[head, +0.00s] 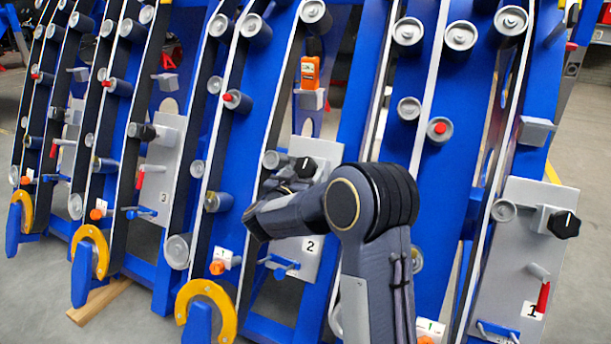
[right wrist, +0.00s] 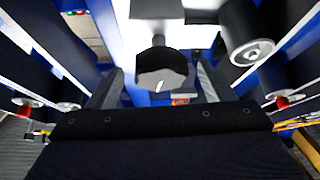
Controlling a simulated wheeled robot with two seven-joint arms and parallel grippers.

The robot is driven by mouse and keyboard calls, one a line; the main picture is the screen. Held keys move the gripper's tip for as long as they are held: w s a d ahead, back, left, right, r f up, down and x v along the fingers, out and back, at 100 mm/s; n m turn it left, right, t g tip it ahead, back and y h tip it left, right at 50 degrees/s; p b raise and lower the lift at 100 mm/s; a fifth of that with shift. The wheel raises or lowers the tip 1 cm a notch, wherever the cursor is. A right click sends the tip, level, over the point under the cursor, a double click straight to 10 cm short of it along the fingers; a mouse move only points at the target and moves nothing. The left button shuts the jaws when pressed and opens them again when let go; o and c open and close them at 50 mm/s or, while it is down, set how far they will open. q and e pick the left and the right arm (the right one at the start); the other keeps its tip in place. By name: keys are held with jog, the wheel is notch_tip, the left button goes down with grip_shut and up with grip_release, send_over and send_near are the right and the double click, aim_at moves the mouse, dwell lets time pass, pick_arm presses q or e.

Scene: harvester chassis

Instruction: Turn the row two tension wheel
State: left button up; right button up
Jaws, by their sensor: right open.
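The row two tension wheel (head: 306,167) is a black faceted knob with a white mark, on a grey plate (head: 310,262) labelled 2. My right gripper (head: 284,182) is at the knob's lower left in the head view, partly hidden behind my own forearm. In the right wrist view the knob (right wrist: 162,72) shows between the two grey fingers of the right gripper (right wrist: 160,88), with a gap on each side. The fingers are open, and I cannot tell whether they reach around the knob. My left gripper is not in view.
Blue frames with rollers and belts stand on both sides. A similar black knob (head: 563,223) is on plate 1 at the right, and another (head: 141,131) on plate 3. An orange device (head: 310,72) sits above plate 2. Blue handle (head: 281,263) is below.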

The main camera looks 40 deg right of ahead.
aim_at(301, 171)
jog(key=shift+b+x, duration=0.3)
jog(key=shift+x, duration=1.3)
jog(key=shift+c, duration=0.4)
jog(key=c, duration=0.9)
jog(key=shift+a+r+m+g+h+p, duration=0.15)
jog(key=shift+m+g+h+p, duration=0.35)
jog(key=shift+m+g+p, duration=1.55)
jog(key=shift+m+g, duration=0.05)
jog(key=shift+m, duration=1.6)
jog(key=o, duration=1)
